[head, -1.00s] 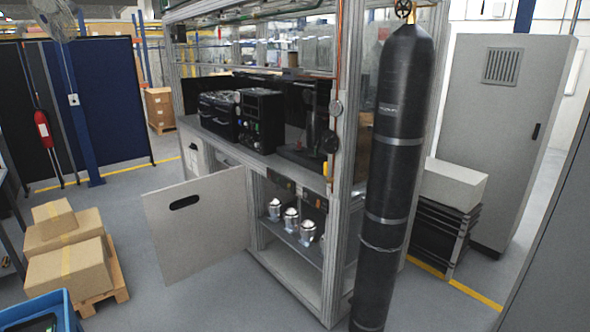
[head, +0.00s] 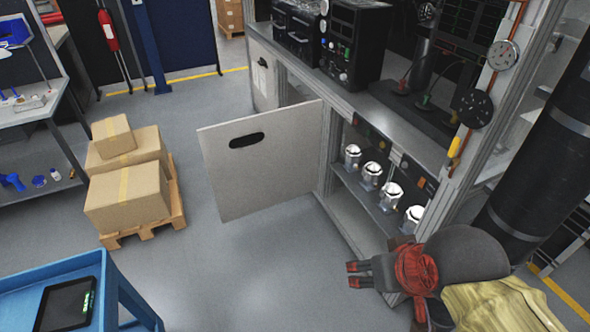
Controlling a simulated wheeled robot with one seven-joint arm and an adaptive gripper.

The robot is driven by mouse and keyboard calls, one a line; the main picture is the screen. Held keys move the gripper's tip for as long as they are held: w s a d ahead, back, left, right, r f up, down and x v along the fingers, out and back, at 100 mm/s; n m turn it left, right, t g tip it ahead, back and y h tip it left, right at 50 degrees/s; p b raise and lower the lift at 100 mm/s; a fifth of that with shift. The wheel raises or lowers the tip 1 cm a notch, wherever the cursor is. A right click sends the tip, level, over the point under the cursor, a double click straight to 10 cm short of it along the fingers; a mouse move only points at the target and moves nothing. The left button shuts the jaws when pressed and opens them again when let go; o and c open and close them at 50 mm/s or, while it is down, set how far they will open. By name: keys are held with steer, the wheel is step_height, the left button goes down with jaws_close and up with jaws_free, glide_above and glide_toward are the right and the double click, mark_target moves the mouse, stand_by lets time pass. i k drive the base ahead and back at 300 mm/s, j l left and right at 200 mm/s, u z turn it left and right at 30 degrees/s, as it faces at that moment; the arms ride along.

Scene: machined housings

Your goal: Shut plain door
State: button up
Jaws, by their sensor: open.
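The plain door (head: 262,172) is a light grey panel with a dark oval hand slot (head: 247,141) near its top. It stands swung wide open from the bench cabinet, its right edge at the cabinet front. My gripper (head: 354,274) is at the lower right in the head view, fingers pointing left with a gap between them, empty. It is apart from the door, to its right and lower in the picture. Shiny machined housings (head: 371,176) stand on the shelf inside the open cabinet (head: 352,219).
Cardboard boxes (head: 127,194) sit on a pallet to the left. A blue cart (head: 124,303) with a tablet is at the lower left. A black cylinder (head: 541,150) stands at the right. Grey floor in front of the door is clear.

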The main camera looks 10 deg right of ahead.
mark_target(257, 162)
steer(key=i+j+u, duration=0.1)
steer(key=i+j, duration=0.35)
steer(key=i+j+u, duration=0.1)
steer(key=i+j, duration=0.3)
steer(key=i+j+u, duration=0.1)
steer(key=i+j, duration=0.3)
steer(key=i, duration=0.25)
steer(key=i+j+u, duration=0.1)
steer(key=i+j, duration=0.2)
steer(key=i, duration=0.2)
steer(key=i+j+u, duration=0.15)
steer(key=i+j, duration=0.15)
steer(key=i, duration=0.25)
